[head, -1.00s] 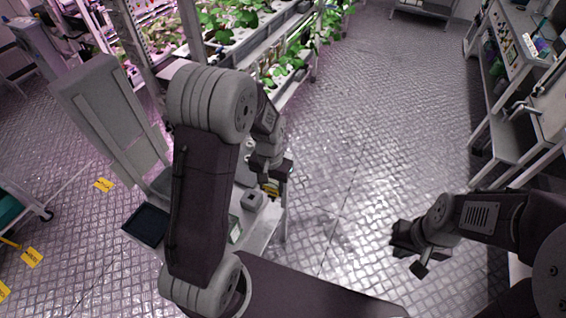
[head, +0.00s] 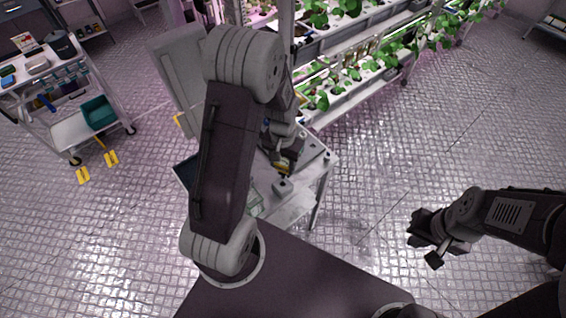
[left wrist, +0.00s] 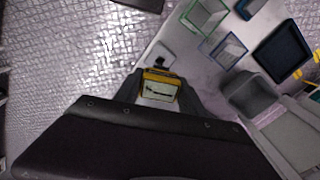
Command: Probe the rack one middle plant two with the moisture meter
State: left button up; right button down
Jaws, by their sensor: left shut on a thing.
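My left gripper (head: 284,163) is shut on the moisture meter, a small yellow device with a pale display (left wrist: 159,90) in the left wrist view. In the head view only a bit of its yellow body (head: 282,168) shows, held above a grey table. The plant rack (head: 350,85) stands beyond the table, with leafy plants in rows on its tiers. I cannot tell which plant is the rack one middle plant two. My right gripper (head: 427,241) hangs over bare floor at the right, apart from everything; its fingers are too dark to judge.
The table (head: 318,162) carries a small grey block (head: 283,188) and clear bins; a dark tray (left wrist: 282,52) lies there in the left wrist view. A cart (head: 72,131) with a teal bin (head: 99,113) stands left. Open floor (head: 450,150) lies right of the rack.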

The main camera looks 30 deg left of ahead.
aim_at(283, 172)
pick_arm(q)
notch_tip(283, 172, down, 4)
jog(key=b, duration=0.3)
jog(key=shift+s+r, duration=0.1)
jog(key=shift+r, duration=0.1)
jog(key=shift+f+b, duration=0.35)
jog(key=shift+f, duration=0.25)
jog(key=o, duration=1.5)
jog(key=shift+r, duration=0.15)
notch_tip(283, 172, up, 9)
jog(key=shift+f+b, duration=0.1)
jog(key=shift+b, duration=0.2)
